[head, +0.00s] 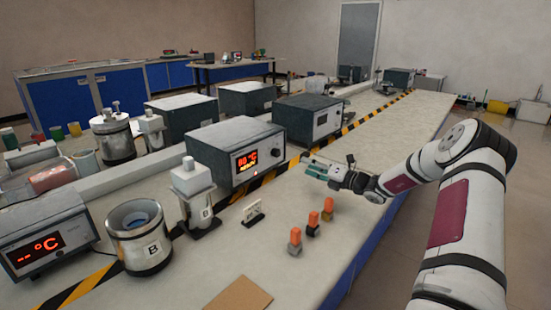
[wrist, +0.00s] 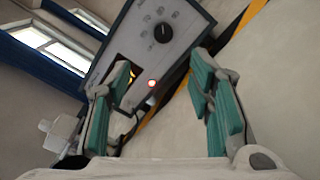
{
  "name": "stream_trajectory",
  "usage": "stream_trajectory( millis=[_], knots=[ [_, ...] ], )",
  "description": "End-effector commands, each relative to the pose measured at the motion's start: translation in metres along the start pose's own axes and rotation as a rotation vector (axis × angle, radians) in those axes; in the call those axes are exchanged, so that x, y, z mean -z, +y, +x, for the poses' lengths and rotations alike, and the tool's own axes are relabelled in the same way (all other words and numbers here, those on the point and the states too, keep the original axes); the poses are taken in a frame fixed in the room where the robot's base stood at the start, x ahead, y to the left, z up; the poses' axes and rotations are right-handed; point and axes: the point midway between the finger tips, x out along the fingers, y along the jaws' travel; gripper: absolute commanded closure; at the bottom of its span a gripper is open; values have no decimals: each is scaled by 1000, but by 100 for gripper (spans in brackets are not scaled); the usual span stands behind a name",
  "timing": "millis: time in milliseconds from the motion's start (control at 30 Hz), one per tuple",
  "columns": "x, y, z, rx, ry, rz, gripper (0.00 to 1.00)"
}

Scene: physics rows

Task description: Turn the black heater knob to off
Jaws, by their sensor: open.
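The black heater knob (wrist: 162,33) is round and sits on the grey front panel of a heater box, with small marks around it, in the wrist view. Its pointer is too small to read surely. The heater box (head: 228,138) with a lit orange display stands left of my gripper in the head view. A red lamp (wrist: 152,84) glows on the panel. My gripper (wrist: 160,76) has its teal-padded fingers wide apart with nothing between them. The knob appears beyond the fingertips, apart from them. In the head view my gripper (head: 318,167) hovers over the bench before the box's right side.
Orange-topped small pieces (head: 312,222) stand on the bench near my arm. Another heater box (head: 309,118) is behind. Bare bench lies to the right.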

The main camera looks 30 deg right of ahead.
Motion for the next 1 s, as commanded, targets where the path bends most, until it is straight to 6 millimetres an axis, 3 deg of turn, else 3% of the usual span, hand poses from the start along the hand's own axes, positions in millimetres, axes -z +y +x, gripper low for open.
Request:
stream_trajectory(
  millis=[167, 700, 1000],
  knots=[
    [-3, -7, 6, 2, -22, 27, 52],
    [-3, -7, 104, 1, -17, 22, 52],
    [-5, -7, 133, 3, -18, 22, 52]
  ],
)
